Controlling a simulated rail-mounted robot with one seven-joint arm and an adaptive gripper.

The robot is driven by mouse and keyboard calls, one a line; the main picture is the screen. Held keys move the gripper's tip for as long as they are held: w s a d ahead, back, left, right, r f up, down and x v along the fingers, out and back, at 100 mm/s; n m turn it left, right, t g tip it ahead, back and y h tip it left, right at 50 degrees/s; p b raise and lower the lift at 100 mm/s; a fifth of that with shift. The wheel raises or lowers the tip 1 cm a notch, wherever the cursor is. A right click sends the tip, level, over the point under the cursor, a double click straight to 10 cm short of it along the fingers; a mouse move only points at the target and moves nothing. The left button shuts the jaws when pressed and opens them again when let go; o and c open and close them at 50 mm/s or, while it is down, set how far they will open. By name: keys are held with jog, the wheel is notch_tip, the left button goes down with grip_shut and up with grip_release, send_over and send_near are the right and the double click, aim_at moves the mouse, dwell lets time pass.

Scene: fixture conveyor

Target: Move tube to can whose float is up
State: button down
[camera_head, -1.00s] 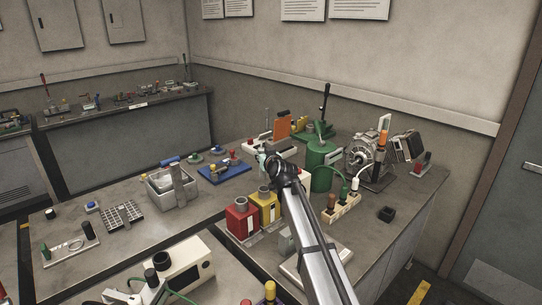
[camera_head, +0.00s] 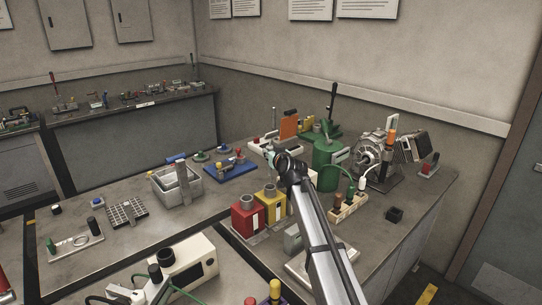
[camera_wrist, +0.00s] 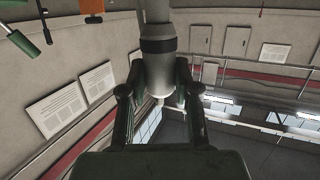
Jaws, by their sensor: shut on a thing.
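My gripper (camera_head: 283,158) is over the bench, behind the cans in the head view. In the wrist view its two fingers (camera_wrist: 158,95) are shut on a grey tube (camera_wrist: 160,75) with a dark band and a rounded end. A red can (camera_head: 247,220) and a yellow can (camera_head: 272,207) stand side by side near the bench's front edge, each with a grey neck on top. A larger green canister (camera_head: 325,172) stands to the right of my gripper. I cannot make out a float on any of them. The tube is too small to tell in the head view.
A grey bin (camera_head: 165,190) and a blue board (camera_head: 231,170) lie left of the gripper. A power strip (camera_head: 348,206) and a motor-like machine (camera_head: 372,155) stand to the right. My arm crosses the bench beside the yellow can.

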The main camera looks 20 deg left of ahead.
jog(key=b, duration=0.5)
send_over(271, 174)
jog(key=shift+s+d+f, duration=0.1)
jog(key=shift+s+f, duration=0.05)
jog(key=shift+f, duration=1.05)
jog(key=shift+s+f, duration=0.1)
jog(key=shift+f, duration=1.1)
jog(key=shift+f+b, duration=2.55)
jog(key=shift+b, duration=0.1)
jog(key=c, duration=1.2)
grip_release()
jog(key=shift+o, duration=0.2)
jog(key=o, duration=0.6)
jog(key=shift+c, duration=0.2)
jog(key=shift+s+d, duration=0.1)
